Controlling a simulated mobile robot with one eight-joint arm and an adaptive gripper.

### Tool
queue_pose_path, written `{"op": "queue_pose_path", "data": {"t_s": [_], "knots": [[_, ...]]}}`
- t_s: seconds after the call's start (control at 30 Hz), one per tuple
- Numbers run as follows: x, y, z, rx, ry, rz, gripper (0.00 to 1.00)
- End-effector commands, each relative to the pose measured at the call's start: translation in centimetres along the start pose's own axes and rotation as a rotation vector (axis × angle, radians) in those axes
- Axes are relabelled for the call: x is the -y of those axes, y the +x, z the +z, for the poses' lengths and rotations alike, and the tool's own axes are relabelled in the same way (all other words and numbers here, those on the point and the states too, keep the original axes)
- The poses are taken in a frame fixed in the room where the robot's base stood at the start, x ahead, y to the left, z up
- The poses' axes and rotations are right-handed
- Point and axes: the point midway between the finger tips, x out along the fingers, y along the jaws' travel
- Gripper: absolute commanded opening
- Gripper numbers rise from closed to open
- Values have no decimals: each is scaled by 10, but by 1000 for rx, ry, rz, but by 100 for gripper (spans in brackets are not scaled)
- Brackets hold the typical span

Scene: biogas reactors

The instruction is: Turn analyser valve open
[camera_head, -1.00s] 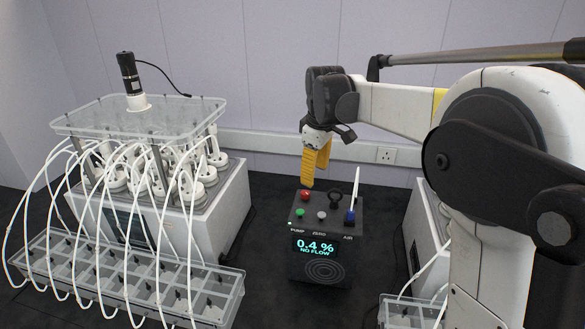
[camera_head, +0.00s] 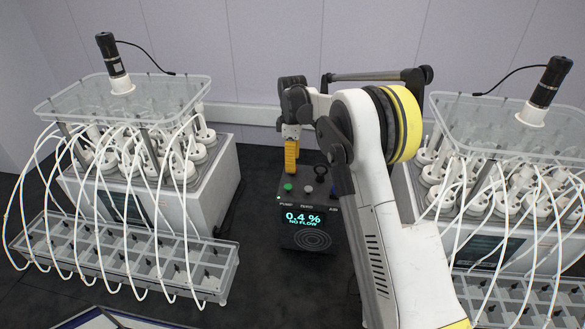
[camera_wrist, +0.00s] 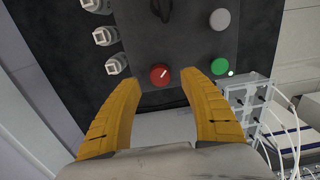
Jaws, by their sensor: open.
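The analyser (camera_head: 309,222) is a dark box on the bench, its screen reading 0.4 % and NO FLOW. Its top panel also shows in the wrist view (camera_wrist: 185,40). There, a round red knob (camera_wrist: 160,75) with a pale pointer line sits between my fingertips, with a gap on both sides. In the head view the knob is hidden behind my fingers. My gripper (camera_head: 292,172) is open, yellow-fingered and pointing down over the panel's back left; it also shows in the wrist view (camera_wrist: 160,84). A black handle (camera_head: 321,170) stands to its right. I cannot tell which control is the valve.
A green button (camera_wrist: 219,66) and grey button (camera_wrist: 220,19) sit near my right finger. White fittings (camera_wrist: 104,36) line the analyser's edge. Reactor units with tubes stand left (camera_head: 205,190) and right (camera_head: 405,190).

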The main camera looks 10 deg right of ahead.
Motion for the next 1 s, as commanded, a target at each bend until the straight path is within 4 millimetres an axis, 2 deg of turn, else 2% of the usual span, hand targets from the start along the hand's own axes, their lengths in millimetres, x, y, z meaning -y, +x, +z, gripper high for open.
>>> {"op": "queue_pose_path", "data": {"t_s": [0.1, 0.2, 0.53, 0.57, 0.7, 0.73, 1.0], "knots": [[0, 18, 0, 0, 0, 0, 51], [0, 26, 0, 0, 1, 0, 51], [0, 30, 0, 0, 1, 0, 51], [0, 30, 0, 0, 1, 0, 46], [0, 30, 0, 0, 1, 0, 3], [0, 30, 0, 0, 1, 0, 0], [0, 30, 0, 0, 18, 0, 0]]}}
